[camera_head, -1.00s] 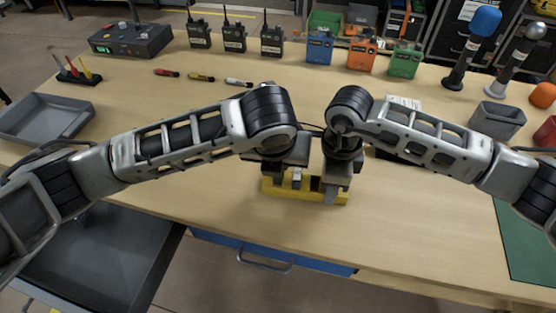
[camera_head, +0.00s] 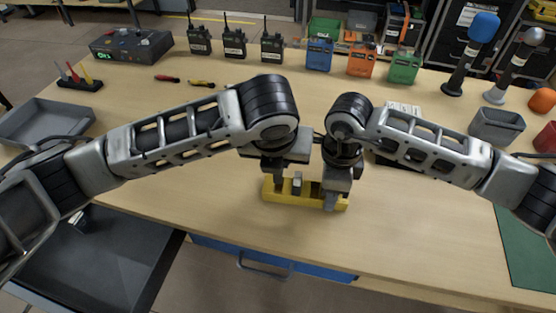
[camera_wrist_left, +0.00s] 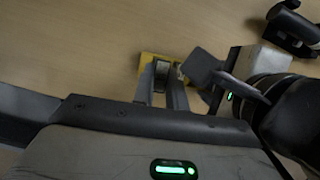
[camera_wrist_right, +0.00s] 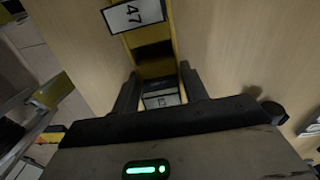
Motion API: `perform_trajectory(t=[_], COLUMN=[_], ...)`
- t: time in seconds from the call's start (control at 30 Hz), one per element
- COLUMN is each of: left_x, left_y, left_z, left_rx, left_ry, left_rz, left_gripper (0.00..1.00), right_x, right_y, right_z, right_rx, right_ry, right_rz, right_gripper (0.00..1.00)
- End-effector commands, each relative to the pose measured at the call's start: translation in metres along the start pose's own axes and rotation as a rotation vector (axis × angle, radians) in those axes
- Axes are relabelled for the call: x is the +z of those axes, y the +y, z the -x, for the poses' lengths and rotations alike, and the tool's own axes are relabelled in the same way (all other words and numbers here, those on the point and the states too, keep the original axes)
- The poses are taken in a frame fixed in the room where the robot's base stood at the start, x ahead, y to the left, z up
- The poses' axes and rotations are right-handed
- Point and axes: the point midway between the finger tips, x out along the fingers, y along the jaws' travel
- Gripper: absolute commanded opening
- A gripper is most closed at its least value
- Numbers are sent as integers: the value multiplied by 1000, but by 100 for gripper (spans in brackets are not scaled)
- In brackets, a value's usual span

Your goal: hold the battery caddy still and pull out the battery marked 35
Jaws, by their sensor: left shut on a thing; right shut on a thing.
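The yellow battery caddy (camera_head: 306,200) stands on the table in the middle of the head view. A grey battery (camera_head: 297,186) sits in it; the right wrist view shows its label, 47 (camera_wrist_right: 134,15). A dark empty slot (camera_wrist_right: 154,52) lies beside it. My left gripper (camera_head: 278,178) is shut at the caddy's left end; its fingertips (camera_wrist_left: 163,75) partly hide the grip. My right gripper (camera_head: 334,190) is shut on a battery with a white label (camera_wrist_right: 162,101) at the right end. Its number is too small to read surely. I cannot tell whether it is raised.
Radios (camera_head: 234,42) and blue, orange and green boxes (camera_head: 361,60) line the back. Screwdrivers (camera_head: 201,83) lie behind my left arm. A grey tray (camera_head: 45,120) is at left, a grey bin (camera_head: 497,127) at right. The table's front is clear.

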Motion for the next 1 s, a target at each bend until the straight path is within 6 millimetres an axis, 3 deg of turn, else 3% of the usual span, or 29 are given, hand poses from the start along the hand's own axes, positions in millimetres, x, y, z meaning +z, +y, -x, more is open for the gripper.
perform_trajectory(t=[0.43, 0.47, 0.53, 0.83, 1.0], left_x=[4, 4, 4, 4, 4], left_y=[0, 0, 0, 0, 0], left_z=[12, 12, 12, 11, 11], left_rx=[0, 0, 0, 0, 0], left_ry=[0, 0, 0, 0, 0], left_rz=[-1, -1, -1, -1, -1], left_gripper=[0, 0, 0, 0, 0], right_x=[0, 0, 0, 0, 1], right_y=[0, 0, 0, 0, -1], right_z=[0, 0, 0, 2, 21], right_rx=[-1, -1, -1, -1, -4], right_ry=[-1, -1, -1, -1, -3], right_rz=[0, 0, 0, 0, 2], right_gripper=[20, 52, 69, 69, 69])
